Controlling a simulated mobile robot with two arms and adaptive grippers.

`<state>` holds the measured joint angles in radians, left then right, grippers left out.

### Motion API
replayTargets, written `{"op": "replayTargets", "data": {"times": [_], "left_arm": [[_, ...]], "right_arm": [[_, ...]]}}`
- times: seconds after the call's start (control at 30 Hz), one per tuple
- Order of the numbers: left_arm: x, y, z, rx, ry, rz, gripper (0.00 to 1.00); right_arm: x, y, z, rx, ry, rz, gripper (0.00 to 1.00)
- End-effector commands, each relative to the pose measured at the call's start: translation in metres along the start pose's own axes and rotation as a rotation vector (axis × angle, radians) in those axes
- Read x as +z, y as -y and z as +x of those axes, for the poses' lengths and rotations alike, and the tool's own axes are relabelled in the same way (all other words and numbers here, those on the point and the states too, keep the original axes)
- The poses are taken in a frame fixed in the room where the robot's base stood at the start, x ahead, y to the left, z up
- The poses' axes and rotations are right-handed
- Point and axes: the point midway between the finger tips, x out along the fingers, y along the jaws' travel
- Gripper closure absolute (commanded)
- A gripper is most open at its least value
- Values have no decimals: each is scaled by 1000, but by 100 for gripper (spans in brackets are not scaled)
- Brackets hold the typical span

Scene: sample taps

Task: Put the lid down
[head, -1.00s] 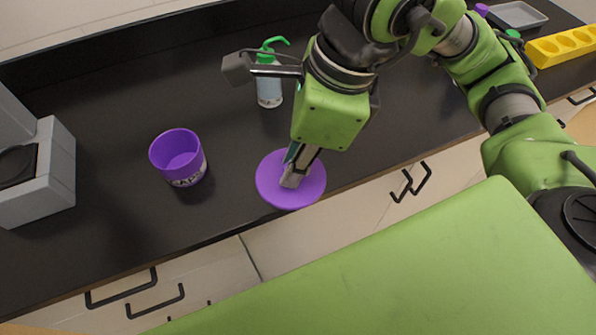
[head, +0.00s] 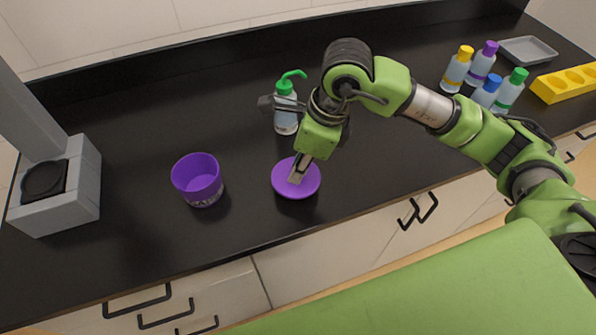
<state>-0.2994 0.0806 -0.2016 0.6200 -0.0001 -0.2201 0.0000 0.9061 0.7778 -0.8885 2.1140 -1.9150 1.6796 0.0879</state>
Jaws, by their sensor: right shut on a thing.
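The purple lid (head: 309,184) is a round disc near the front edge of the black counter, right of the purple open cup. My right gripper (head: 297,176) comes down from above and is shut on the lid, its fingers over the lid's middle. The lid looks level and low, at or just above the counter; I cannot tell whether it touches. The purple cup (head: 198,181) stands upright and open, with white lettering partly seen on its front. My left gripper does not show.
A green-topped pump bottle (head: 286,118) stands just behind the lid. A grey machine (head: 62,190) stands at the left. Several capped bottles (head: 482,68), a grey tray (head: 528,50) and a yellow rack (head: 566,83) are at the right. The counter (head: 390,165) is clear right of the lid.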

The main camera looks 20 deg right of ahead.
Motion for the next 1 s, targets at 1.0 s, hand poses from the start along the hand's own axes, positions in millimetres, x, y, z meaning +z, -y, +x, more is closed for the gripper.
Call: {"op": "replayTargets", "data": {"times": [1.0], "left_arm": [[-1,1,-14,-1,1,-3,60]], "right_arm": [[-8,7,42,1,-2,1,68]]}}
